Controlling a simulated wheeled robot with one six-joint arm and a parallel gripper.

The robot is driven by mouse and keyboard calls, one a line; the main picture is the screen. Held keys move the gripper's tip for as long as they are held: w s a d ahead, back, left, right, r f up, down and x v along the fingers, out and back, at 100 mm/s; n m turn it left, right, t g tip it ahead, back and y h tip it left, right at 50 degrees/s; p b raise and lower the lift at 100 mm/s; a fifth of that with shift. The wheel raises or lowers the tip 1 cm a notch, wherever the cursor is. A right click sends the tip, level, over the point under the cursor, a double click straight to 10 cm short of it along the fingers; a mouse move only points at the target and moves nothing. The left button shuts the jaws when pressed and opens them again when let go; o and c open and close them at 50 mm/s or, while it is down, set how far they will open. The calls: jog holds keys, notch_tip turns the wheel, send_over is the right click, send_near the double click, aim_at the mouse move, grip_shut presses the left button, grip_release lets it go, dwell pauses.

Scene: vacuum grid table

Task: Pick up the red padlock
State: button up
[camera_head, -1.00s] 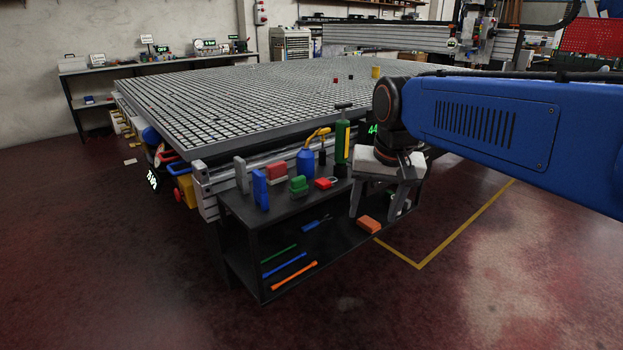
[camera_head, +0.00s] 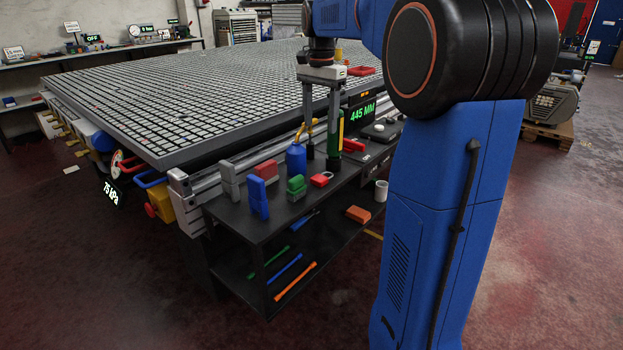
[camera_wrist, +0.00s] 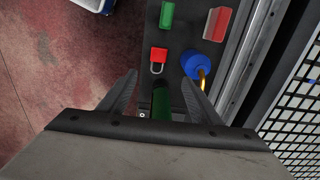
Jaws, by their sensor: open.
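The red padlock (camera_head: 320,180) lies on the top of the dark side bench (camera_head: 255,222), next to a green block. In the wrist view the padlock (camera_wrist: 159,54) shows a red body and a grey shackle, ahead of my fingertips and roughly centred between them. My gripper (camera_head: 321,157) points down over the bench, open, with its fingers behind and above the padlock. In the wrist view my gripper (camera_wrist: 160,77) has spread fingers with nothing held. A green cylinder (camera_wrist: 161,104) shows between the fingers below; I cannot tell how close it is.
A blue bottle (camera_head: 296,158) with a yellow spout stands left of my fingers. A green block (camera_head: 296,186), a red block (camera_head: 265,170) and blue blocks (camera_head: 259,197) stand nearby. The vacuum grid table (camera_head: 200,110) borders the bench behind. A white cup (camera_head: 381,191) stands right.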

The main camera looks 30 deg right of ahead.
send_over(320, 177)
notch_tip(320, 177, down, 12)
jog(key=shift+w+r, duration=0.15)
jog(key=shift+r, duration=0.1)
jog(key=shift+s+f, duration=0.2)
jog(key=shift+f, duration=2.7)
jog(key=c, duration=1.2)
